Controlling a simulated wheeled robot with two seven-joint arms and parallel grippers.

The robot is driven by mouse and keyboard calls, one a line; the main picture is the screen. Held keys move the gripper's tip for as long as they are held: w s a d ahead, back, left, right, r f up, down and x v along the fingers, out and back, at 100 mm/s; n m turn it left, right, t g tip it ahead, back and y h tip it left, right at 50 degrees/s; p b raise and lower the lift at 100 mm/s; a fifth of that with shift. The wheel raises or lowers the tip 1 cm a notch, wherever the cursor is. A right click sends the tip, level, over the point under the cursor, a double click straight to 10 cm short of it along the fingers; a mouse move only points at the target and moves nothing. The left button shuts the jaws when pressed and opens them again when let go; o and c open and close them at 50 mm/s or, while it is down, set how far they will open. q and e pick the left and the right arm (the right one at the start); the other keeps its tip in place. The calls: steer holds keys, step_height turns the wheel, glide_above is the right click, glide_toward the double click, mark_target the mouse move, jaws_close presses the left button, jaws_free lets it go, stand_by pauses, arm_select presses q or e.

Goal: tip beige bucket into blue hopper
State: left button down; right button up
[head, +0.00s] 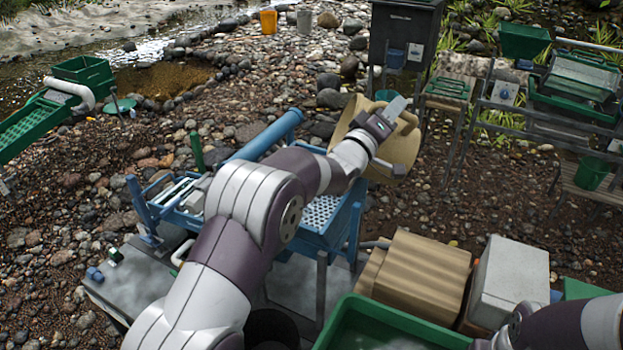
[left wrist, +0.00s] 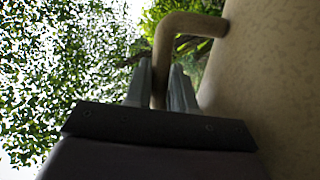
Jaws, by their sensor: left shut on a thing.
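The beige bucket (head: 402,146) is tilted, held up beside and above the right end of the blue hopper (head: 318,218) in the head view. My left gripper (head: 391,108) is shut on the bucket's handle; the left wrist view shows both fingers (left wrist: 160,88) around the beige handle bar (left wrist: 190,24), with the bucket wall (left wrist: 270,90) close on the right. My left arm covers part of the hopper. The bucket's inside is mostly hidden. Part of my right arm shows at the lower right of the head view, but its gripper fingers cannot be made out.
A green tub (head: 385,325), a tan ribbed box (head: 420,272) and a grey box (head: 508,280) stand in front. A black bin (head: 403,30) is behind. Green equipment on a metal frame (head: 575,85) stands at the right. An orange bucket (head: 268,21) is far back. Stony ground lies between.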

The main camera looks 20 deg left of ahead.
arm_select(q)
steer(key=shift+s+a+r, duration=0.1)
steer(key=shift+r, duration=0.2)
steer(key=shift+s+a+r+n+t+b, duration=0.1)
steer(key=shift+a+r+n+t+b, duration=0.15)
steer(key=shift+a+n+b, duration=0.3)
steer(key=shift+s+a+r+n+t+b, duration=0.15)
steer(key=shift+a+n+t+b, duration=0.15)
steer(key=shift+a+b, duration=0.3)
steer(key=shift+a+r+n+t+b, duration=0.25)
steer(key=shift+a+n+b, duration=0.2)
steer(key=shift+a, duration=0.25)
steer(key=shift+s+a+r+n+t+y+b, duration=0.15)
steer(key=shift+a+n+t+b, duration=0.1)
steer(key=shift+a, duration=0.15)
steer(key=shift+w+a+r+n+t+y+b, duration=0.1)
steer(key=shift+a+n+t+y+b, duration=0.05)
steer(key=shift+a+n+t+b, duration=0.15)
steer(key=shift+s+a+r, duration=0.1)
steer(key=shift+a+r, duration=0.1)
steer(key=shift+a, duration=0.1)
